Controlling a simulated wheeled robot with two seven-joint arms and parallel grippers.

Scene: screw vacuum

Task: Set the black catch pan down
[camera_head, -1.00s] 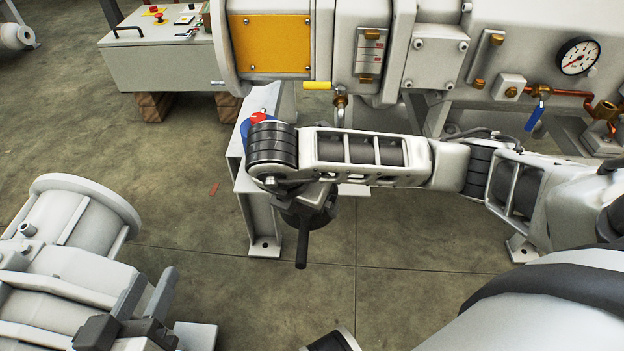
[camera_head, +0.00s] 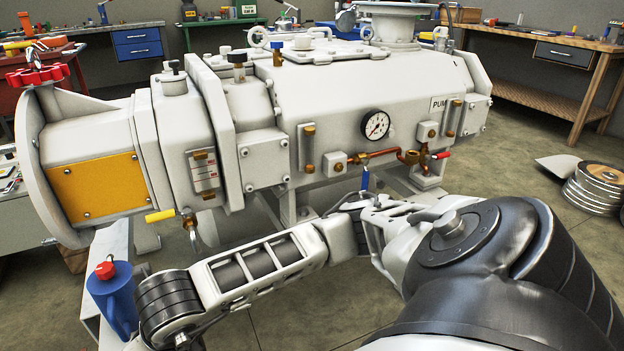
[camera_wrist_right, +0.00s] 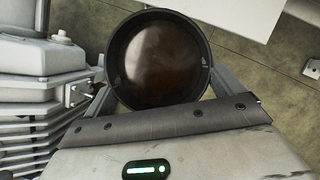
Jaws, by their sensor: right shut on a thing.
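The black catch pan (camera_wrist_right: 160,58) is in the right wrist view. It is round, with dark brown liquid in it, and is seen from above. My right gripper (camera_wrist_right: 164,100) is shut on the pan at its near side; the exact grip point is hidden. The pan appears to be above the concrete floor, but its height cannot be told. In the head view my right arm reaches left in front of the pump (camera_head: 330,110), and its gripper and the pan are out of frame below. My left gripper is not in view.
The pump's yellow-handled drain valve (camera_head: 165,215) is above my right forearm. Open floor (camera_head: 285,315) shows below the forearm.

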